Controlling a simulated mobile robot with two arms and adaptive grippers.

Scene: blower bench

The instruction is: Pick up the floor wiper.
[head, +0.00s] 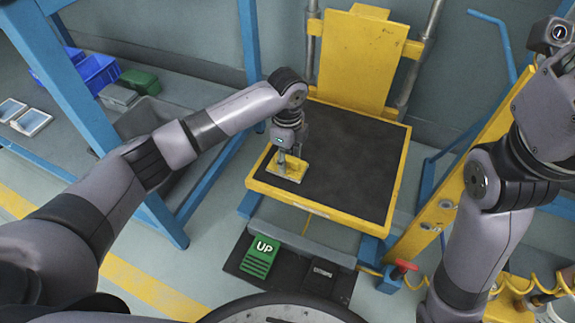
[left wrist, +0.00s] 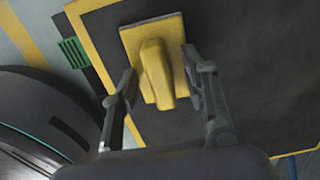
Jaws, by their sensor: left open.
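The floor wiper, a yellow block with a raised grip on a flat plate, sits on the black top of a yellow-edged lift table. It shows in the head view (head: 296,174) near the table's left edge and in the left wrist view (left wrist: 155,70) at upper centre. My left gripper (head: 286,160) points down over it. In the left wrist view the open fingers of this gripper (left wrist: 158,68) stand on either side of the raised grip, with a gap visible on the right. I cannot tell whether the left finger touches. My right arm shows at the right; its fingers are out of view.
The lift table's black top (head: 350,165) is otherwise bare. A yellow back panel (head: 354,58) rises behind it. A green UP pedal (head: 260,256) lies on the floor in front. A blue frame (head: 75,85) stands left, and a yellow post (head: 440,205) stands right.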

